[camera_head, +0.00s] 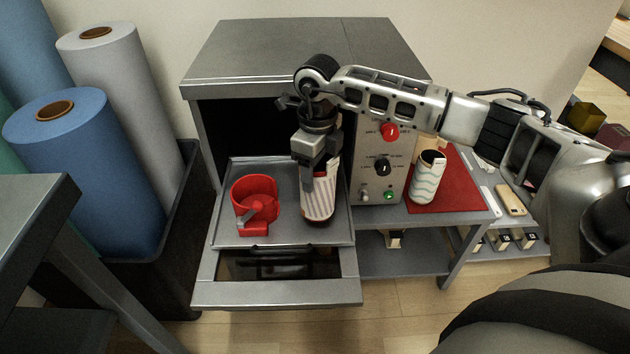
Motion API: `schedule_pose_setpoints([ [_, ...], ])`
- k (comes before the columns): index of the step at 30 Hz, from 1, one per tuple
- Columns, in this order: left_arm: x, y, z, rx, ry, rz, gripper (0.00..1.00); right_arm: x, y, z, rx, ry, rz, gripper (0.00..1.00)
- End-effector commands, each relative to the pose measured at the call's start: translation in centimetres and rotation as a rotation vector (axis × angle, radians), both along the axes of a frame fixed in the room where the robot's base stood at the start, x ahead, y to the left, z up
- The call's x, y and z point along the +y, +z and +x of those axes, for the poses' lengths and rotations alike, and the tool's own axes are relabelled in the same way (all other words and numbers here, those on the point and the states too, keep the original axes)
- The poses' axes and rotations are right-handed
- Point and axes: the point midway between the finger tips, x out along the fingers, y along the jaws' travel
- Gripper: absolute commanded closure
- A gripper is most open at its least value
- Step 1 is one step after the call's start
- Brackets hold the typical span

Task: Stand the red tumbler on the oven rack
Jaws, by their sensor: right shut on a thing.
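My right gripper (318,172) points down over the pulled-out oven rack (285,238). It is shut on a pale tumbler with reddish stripes (318,203), which I take as the red tumbler. The gripper covers the tumbler's upper part. The tumbler looks about upright over the right half of the rack. I cannot tell whether its base touches the rack. A red open band with a grey lever (255,208) stands on the rack's left half, apart from the tumbler. My left gripper is not in view.
The grey oven (290,60) stands open behind the rack, with its control panel (378,172) on the right. A white tumbler with teal waves (427,180) stands on a red mat (460,190) further right. Large rolls (80,170) stand in a dark bin at left.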

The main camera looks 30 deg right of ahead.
Motion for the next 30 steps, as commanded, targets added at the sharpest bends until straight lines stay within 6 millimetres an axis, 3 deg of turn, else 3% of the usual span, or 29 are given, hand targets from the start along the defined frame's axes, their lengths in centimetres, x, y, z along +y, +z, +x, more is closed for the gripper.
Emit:
schedule_pose_setpoints([
  [9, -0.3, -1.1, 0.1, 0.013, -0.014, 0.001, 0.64, 0.2, -3.6, 0.5, 0.0, 0.0, 0.0, 0.82],
  [21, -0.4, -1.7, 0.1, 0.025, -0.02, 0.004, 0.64, 0.2, -4.0, 0.5, -0.001, 0.001, 0.0, 0.82],
  [22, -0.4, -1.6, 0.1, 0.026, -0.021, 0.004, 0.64, 0.2, -4.0, 0.5, 0.0, 0.001, 0.0, 0.31],
  [23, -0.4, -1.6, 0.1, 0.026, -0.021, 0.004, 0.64, 0.2, -4.0, 0.5, 0.0, 0.001, 0.0, 0.22],
  [24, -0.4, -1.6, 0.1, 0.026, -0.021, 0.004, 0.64, 0.2, -4.0, 0.5, 0.0, 0.001, 0.0, 0.17],
  [30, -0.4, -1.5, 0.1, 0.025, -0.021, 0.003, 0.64, 0.2, -4.0, 0.5, 0.0, 0.001, 0.0, 0.17],
])
